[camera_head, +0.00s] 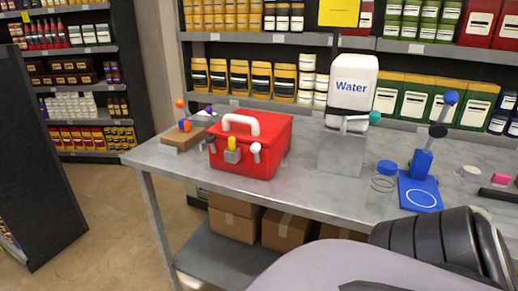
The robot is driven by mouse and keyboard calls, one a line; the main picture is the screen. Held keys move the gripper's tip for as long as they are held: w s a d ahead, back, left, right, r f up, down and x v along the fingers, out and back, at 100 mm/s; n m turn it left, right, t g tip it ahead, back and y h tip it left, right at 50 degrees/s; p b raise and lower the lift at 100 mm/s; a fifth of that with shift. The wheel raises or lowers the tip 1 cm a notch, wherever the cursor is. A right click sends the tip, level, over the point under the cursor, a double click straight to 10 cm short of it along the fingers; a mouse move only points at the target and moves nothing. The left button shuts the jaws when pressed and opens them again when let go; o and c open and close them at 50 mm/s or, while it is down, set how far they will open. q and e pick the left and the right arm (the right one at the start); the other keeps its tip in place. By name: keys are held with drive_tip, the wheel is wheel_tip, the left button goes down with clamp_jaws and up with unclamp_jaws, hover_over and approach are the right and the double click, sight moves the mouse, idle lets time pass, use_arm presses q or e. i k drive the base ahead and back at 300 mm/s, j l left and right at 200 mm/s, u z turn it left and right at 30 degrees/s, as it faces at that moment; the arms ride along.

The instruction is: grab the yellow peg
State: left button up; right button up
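A small yellow peg (232,143) shows upright at the front of the red toolbox (270,147), just above a grey block or latch (232,156). I cannot tell whether it is set into that grey part or stands in front of it. The toolbox has a white handle on its lid and stands on the grey table (310,192). Neither of my gripper's fingertips shows in the head view. Only black and grey parts of my own body show at the bottom right, well away from the peg.
Left of the toolbox is a wooden block (183,139) with small coloured pieces. Right of it are a white Water container (352,85) on a grey stand, a clear blue-capped jar (382,183) and a blue device (421,180). The table's front edge is clear before the toolbox.

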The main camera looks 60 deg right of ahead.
sight(231, 140)
drive_tip(key=z, duration=1.65)
